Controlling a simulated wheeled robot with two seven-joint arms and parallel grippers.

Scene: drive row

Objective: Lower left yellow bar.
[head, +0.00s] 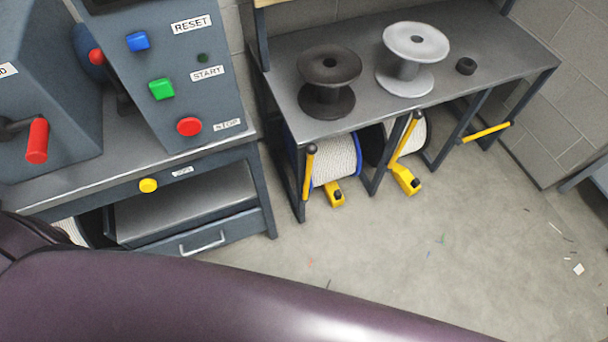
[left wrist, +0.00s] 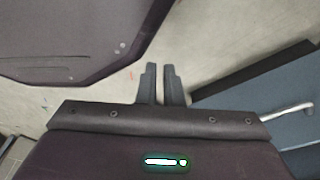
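The left yellow bar (head: 309,174) stands nearly upright at the front left leg of the metal bench, with a dark knob at its top. A second yellow bar (head: 403,140) leans at the middle leg, and a third yellow bar (head: 486,132) sticks out almost level at the right. My left gripper shows only in the left wrist view (left wrist: 161,70). Its two dark fingers point away with a narrow empty gap between them, over bare floor. No bar shows in that view. My right gripper is in neither view.
The bench (head: 445,95) carries a black spool (head: 328,65) and a grey spool (head: 408,45). White cable reels (head: 335,160) and yellow blocks (head: 334,195) sit below. A control cabinet with a drawer (head: 200,240) stands left.

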